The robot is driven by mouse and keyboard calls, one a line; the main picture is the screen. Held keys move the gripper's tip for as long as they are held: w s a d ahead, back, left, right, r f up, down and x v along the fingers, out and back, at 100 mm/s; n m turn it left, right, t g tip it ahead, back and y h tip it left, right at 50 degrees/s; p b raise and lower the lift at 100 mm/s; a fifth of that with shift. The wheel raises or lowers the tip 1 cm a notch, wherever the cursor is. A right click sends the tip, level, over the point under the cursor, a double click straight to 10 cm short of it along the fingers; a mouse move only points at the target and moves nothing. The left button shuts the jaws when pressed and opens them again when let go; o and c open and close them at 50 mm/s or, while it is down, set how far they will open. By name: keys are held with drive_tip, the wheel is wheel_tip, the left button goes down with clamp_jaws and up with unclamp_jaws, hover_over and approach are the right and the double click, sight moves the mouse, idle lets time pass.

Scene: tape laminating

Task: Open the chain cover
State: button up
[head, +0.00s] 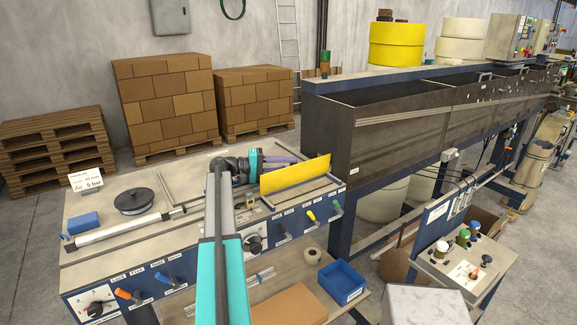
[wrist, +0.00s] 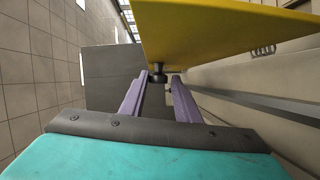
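The chain cover looks to be the yellow panel (head: 296,174) standing at the right end of the workbench. In the wrist view the yellow panel (wrist: 220,35) fills the top right, with a black knob (wrist: 158,75) under its near edge. My gripper (head: 290,158) has purple fingers and is just behind the panel's left part in the head view, partly hidden by it. In the wrist view my gripper (wrist: 160,76) is open, with the knob between its fingertips and a gap showing at the right finger. Whether the left finger touches the knob is unclear.
The workbench (head: 130,184) carries a black disc (head: 135,201), a white cylinder (head: 118,229) and a blue block (head: 83,222). Coloured handles (head: 311,216) line its front. A long dark trough (head: 400,122) stands close on the right. Boxes on pallets (head: 170,105) are behind.

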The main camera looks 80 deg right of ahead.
drive_tip(key=shift+o, duration=1)
drive_tip(key=b+v, duration=0.5)
drive_tip(key=v, duration=0.8)
drive_tip(key=shift+w+a+b, duration=0.1)
drive_tip(key=shift+w+b, duration=0.25)
drive_tip(key=shift+w, duration=0.05)
